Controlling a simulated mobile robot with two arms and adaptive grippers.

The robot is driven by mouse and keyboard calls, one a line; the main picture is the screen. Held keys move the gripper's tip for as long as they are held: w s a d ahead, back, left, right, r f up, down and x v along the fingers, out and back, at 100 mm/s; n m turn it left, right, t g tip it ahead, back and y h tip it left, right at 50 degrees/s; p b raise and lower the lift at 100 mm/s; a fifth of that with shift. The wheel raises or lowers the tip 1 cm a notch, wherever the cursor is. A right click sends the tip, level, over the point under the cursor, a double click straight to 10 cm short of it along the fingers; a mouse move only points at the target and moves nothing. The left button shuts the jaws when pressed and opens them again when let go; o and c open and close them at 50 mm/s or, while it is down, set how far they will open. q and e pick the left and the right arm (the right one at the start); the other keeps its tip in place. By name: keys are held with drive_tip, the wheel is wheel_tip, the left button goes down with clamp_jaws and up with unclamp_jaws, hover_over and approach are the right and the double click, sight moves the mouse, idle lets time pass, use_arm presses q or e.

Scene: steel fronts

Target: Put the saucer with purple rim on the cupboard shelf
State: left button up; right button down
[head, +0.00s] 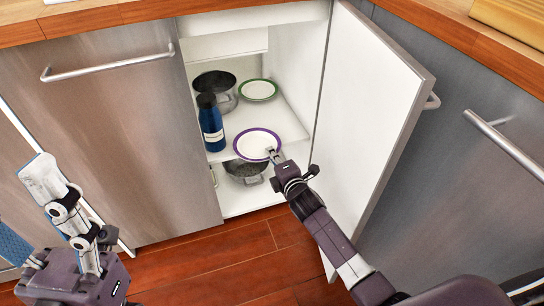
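The saucer with purple rim (251,145) is white and lies about level at the front of the open cupboard's shelf (283,125), overlapping the shelf's front edge. I cannot tell whether it touches the shelf. My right gripper (271,153) reaches in from the lower right, with its fingertips at the saucer's near right rim, and appears shut on it.
On the shelf stand a blue bottle (211,128), a grey pot (222,92) and a green-rimmed saucer (258,90). Another pot (247,168) sits below. The open white door (365,110) flanks my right arm. Shelf room is free at the middle right.

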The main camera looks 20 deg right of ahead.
drive_tip(key=shift+r, duration=0.15)
drive_tip(key=shift+f, duration=0.2)
drive_tip(key=c, duration=2.2)
unclamp_jaws()
drive_tip(key=shift+o, duration=0.2)
